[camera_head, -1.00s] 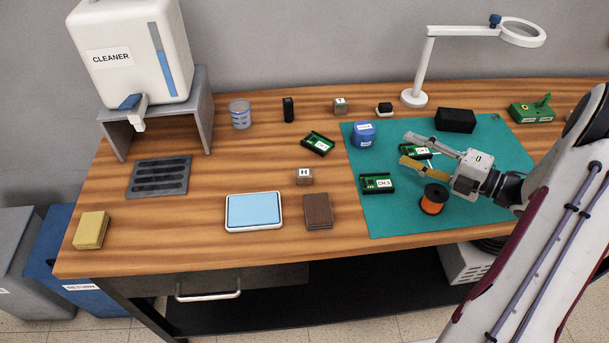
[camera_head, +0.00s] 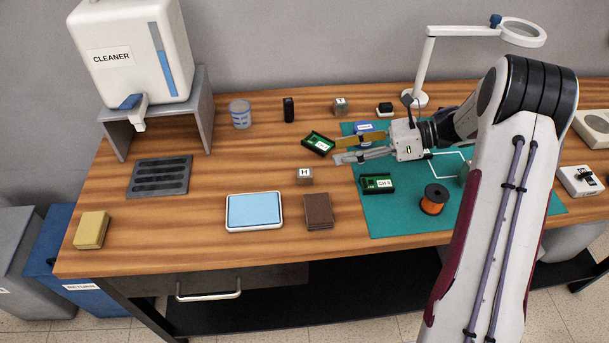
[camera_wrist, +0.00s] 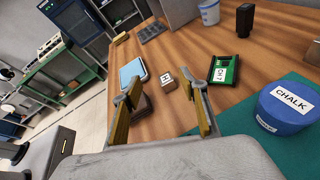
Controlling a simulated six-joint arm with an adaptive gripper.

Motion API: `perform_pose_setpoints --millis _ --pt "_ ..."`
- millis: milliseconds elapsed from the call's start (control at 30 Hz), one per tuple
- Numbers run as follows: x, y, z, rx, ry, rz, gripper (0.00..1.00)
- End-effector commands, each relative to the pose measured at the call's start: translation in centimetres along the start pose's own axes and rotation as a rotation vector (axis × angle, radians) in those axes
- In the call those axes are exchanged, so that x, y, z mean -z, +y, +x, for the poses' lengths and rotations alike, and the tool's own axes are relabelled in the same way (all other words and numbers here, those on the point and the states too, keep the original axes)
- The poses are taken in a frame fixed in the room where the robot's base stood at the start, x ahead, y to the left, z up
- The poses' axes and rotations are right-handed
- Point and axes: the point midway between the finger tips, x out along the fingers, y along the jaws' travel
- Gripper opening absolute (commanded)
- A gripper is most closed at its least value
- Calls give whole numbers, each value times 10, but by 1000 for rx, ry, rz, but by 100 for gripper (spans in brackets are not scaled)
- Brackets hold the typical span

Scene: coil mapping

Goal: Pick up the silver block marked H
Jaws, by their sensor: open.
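The silver block marked H (camera_head: 304,176) sits on the wooden table, left of the green mat and above a brown block. It also shows in the wrist view (camera_wrist: 168,81), between and beyond the fingers. My gripper (camera_head: 335,150) is open and empty. It is above the table near the left edge of the mat, up and to the right of the H block, and apart from it. In the wrist view the two yellow-padded fingers (camera_wrist: 163,112) are spread wide, with bare table between them.
A green circuit board (camera_head: 319,143) lies close to the fingers. Another board (camera_head: 377,183) and an orange spool (camera_head: 434,200) are on the mat (camera_head: 400,218). A brown block (camera_head: 319,211) and a blue-topped tray (camera_head: 254,211) stand in front of the H block. A blue chalk tub (camera_wrist: 288,104) is at right.

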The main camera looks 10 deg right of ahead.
Motion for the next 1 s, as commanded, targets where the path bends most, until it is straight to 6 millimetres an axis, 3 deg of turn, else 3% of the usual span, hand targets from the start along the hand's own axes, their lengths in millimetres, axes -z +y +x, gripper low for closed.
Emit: perform_pose_setpoints --millis 300,600,1000 --pt "-7 4 28 -86 73 -299 43" --pt "36 -7 41 -82 70 -285 43" --pt "43 -9 43 -81 70 -285 43"
